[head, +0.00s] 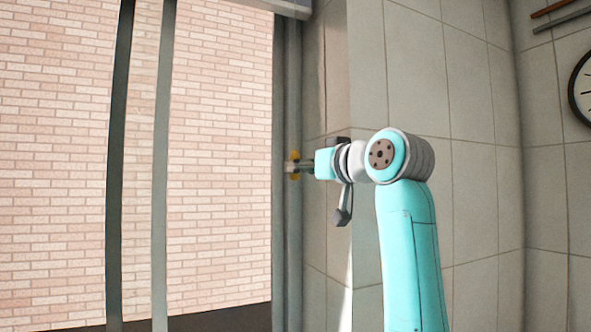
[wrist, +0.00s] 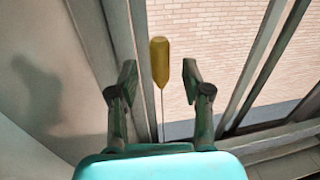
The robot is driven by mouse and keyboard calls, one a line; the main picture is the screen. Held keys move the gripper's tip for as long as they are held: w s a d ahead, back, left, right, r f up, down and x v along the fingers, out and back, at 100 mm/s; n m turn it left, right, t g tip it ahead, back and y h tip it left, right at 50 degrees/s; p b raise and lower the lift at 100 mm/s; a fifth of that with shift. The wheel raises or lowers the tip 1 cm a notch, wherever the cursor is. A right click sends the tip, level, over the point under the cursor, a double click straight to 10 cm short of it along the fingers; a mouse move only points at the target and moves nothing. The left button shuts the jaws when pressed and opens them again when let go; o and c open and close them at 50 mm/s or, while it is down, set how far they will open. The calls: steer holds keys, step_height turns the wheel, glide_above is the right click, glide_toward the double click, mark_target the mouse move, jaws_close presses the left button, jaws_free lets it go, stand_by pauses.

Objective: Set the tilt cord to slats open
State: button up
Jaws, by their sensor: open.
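The tilt cord shows in the wrist view as a thin line (wrist: 162,103) ending in a yellow tassel (wrist: 159,62). The tassel stands between the two fingertips of my gripper (wrist: 158,80), with a visible gap on each side. In the head view, yellow bits of the tassel (head: 294,155) show above and below my gripper (head: 291,167), by the window's right edge. My gripper is open and not closed on anything. The middle of the tassel is hidden by the fingers in the head view. No slats can be made out clearly.
A window with upright frame bars (head: 162,170) and a brick wall (head: 220,150) behind is at left. A pale box-like edge (head: 280,6) is at the top. A tiled wall (head: 425,70) stands close to my arm. A clock (head: 583,88) hangs far right.

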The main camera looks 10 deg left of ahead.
steer(key=shift+x, duration=1.9)
steer(key=shift+c, duration=0.3)
jaws_close()
